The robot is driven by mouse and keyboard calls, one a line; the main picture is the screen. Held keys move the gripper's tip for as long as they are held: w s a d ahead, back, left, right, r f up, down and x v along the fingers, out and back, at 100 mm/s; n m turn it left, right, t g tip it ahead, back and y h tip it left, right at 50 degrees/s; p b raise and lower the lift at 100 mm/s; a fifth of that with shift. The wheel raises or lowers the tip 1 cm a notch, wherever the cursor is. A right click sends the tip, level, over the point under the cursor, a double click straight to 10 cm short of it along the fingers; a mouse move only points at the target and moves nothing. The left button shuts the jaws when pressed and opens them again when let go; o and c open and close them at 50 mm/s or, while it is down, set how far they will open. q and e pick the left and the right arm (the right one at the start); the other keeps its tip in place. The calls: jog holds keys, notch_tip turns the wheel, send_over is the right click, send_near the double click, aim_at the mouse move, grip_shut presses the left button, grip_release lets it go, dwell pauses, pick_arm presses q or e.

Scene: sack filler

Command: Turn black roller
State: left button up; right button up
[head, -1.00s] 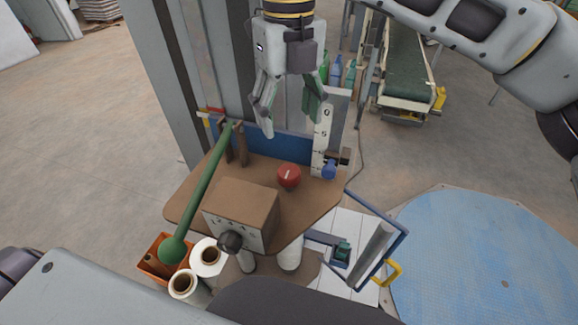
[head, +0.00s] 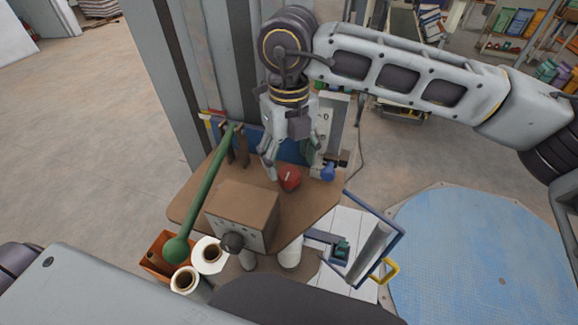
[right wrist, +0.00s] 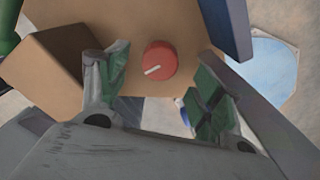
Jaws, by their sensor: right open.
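A round black knob (head: 231,242) sits on the front face of a brown box (head: 244,206) on the brown worktop; I see nothing else that is clearly a black roller. A red knob (head: 289,179) with a white line stands on the worktop right of the box. My right gripper (head: 290,165) is open and points down just above and behind the red knob. In the right wrist view the red knob (right wrist: 161,60) shows between the two green-padded fingers, apart from both. The black knob is out of that view. My left gripper is not in view.
A green lever (head: 203,194) with a ball end slants along the left of the worktop. A blue knob (head: 328,172) and a white scale stand at the right edge. A blue frame with a grey cylinder (head: 376,245) is at lower right. White rolls (head: 207,255) stand at lower left.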

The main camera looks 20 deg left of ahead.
aim_at(289, 172)
jog(key=shift+f+p, duration=0.35)
jog(key=shift+f, duration=1.7)
jog(key=c, duration=1)
jog(key=shift+c, duration=0.2)
